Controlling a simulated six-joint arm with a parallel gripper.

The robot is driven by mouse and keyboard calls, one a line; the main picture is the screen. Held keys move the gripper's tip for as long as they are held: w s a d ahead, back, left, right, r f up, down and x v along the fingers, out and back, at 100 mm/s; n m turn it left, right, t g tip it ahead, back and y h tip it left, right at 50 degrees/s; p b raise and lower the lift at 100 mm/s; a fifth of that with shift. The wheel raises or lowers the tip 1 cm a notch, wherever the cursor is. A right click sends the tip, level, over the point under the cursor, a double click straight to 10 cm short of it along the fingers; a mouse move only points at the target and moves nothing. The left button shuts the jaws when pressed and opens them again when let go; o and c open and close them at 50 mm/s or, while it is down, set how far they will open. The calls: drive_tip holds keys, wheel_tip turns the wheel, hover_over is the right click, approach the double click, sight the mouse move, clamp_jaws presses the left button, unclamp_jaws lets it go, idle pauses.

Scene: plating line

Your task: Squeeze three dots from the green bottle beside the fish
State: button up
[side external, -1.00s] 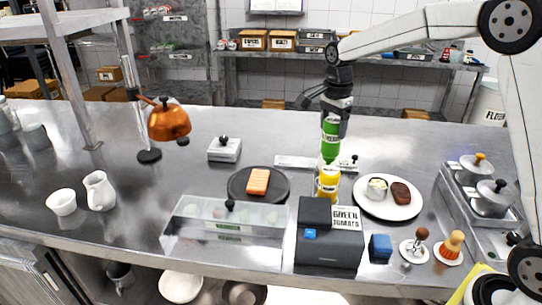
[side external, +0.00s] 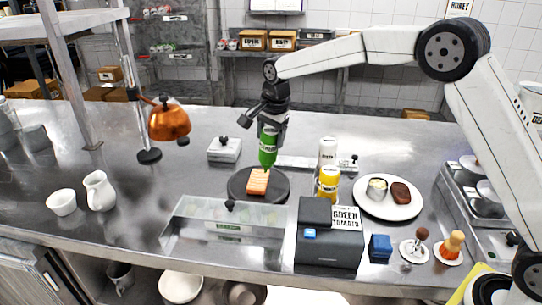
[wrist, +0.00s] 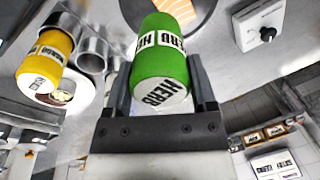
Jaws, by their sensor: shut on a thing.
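My gripper (side external: 271,120) is shut on the green bottle (side external: 268,146), which hangs nozzle down and nearly upright. In the wrist view the green bottle (wrist: 162,62) with its HERB label sits between the two fingers of my gripper (wrist: 160,80). The fish (side external: 257,181) is an orange-pink fillet on a round dark plate (side external: 281,190). The bottle's tip is just above the far edge of the fish in the side view; I cannot tell the exact gap. The fish (wrist: 186,12) shows partly at the top of the wrist view, and the bottle hides some of the plate.
A yellow bottle (side external: 328,183) and a white bottle (side external: 327,152) stand right of the plate. A white plate (side external: 402,210) with food is further right. A clear-fronted bin (side external: 222,226) and a dark box (side external: 328,248) stand in front. A white scale (side external: 224,150) is behind left.

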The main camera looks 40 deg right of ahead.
drive_tip(key=w+a+f+n+t, duration=0.1)
drive_tip(key=w+a+n, duration=0.1)
drive_tip(key=a, duration=0.5)
drive_tip(key=shift+w+f, duration=0.25)
drive_tip(key=shift+w, duration=0.2)
drive_tip(key=shift+a, duration=0.1)
drive_tip(key=shift+f, duration=1.25)
drive_tip(key=o, duration=0.3)
clamp_jaws()
